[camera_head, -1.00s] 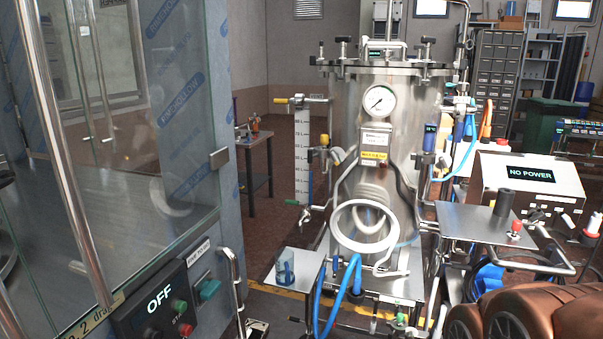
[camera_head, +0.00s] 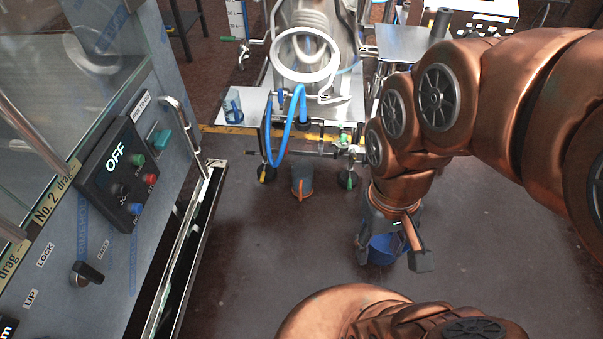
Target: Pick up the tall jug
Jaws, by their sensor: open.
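A grey-blue jug (camera_head: 302,180) with an orange handle stands upright on the floor, beneath the front of the steel tank's stand. A blue vessel (camera_head: 384,250) shows between and behind the fingers of my gripper (camera_head: 391,256), which partly hide it; I cannot tell whether they touch it. A clear blue-tinted jug or beaker (camera_head: 233,108) stands on a small metal shelf left of the tank. I cannot tell for sure which of these is the tall jug. My gripper is open, points down and is right of and nearer than the grey-blue jug.
The steel tank (camera_head: 312,18) with blue hoses (camera_head: 298,110) stands on a wheeled frame at the back. A cabinet with an OFF control panel (camera_head: 118,172) and a metal rail lines the left. The dark floor (camera_head: 270,255) between is clear.

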